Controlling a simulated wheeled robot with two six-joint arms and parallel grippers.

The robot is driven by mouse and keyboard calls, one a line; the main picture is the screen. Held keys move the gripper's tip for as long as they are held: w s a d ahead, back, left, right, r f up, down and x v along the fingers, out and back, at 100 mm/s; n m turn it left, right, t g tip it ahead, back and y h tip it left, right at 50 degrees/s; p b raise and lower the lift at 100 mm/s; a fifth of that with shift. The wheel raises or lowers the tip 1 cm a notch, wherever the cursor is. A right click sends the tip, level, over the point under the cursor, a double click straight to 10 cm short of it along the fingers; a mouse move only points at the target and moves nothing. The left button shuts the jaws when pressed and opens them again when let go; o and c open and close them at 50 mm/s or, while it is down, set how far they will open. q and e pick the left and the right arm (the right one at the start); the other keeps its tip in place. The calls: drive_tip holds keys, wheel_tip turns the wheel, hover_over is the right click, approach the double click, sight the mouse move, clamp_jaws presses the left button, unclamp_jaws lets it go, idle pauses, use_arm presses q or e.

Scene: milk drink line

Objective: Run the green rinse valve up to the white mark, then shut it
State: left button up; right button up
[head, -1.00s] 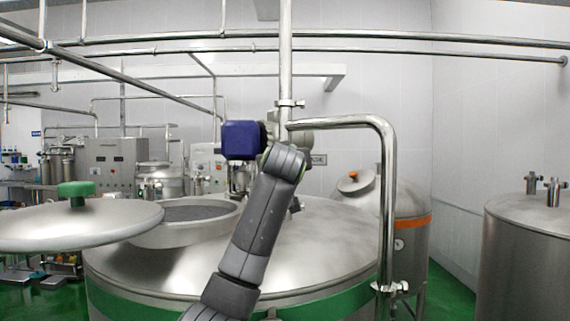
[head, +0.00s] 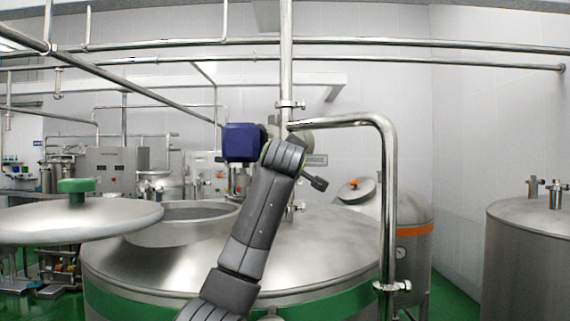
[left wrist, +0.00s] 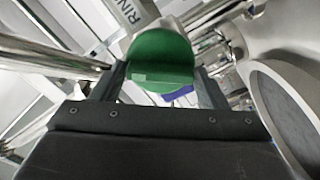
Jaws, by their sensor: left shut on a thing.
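The green valve handle (left wrist: 160,58) is in the left wrist view, between the two dark fingers of my left gripper (left wrist: 160,84). The gripper is shut on it. In the head view my left arm rises in front of the vertical pipe and hides the handle and most of the gripper. A dark piece at the arm's end sticks out to the right. A label reading "RIN" (left wrist: 130,12) stands behind the handle in the left wrist view; its plate (head: 314,160) is partly covered in the head view. I cannot make out a white mark. My right gripper is not in view.
A large steel tank (head: 340,245) fills the middle, its round lid (head: 75,222) swung out to the left. A dark blue box (head: 241,142) is beside the vertical pipe (head: 286,60). A bent pipe (head: 388,210) comes down at the right of my arm.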

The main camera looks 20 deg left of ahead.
use_arm(q)
drive_tip(key=shift+n, duration=0.3)
drive_tip(key=o, duration=0.8)
drive_tip(key=shift+o, duration=0.2)
drive_tip(key=b+v, duration=1)
drive_tip(key=v, duration=0.7)
drive_tip(key=shift+s, duration=0.25)
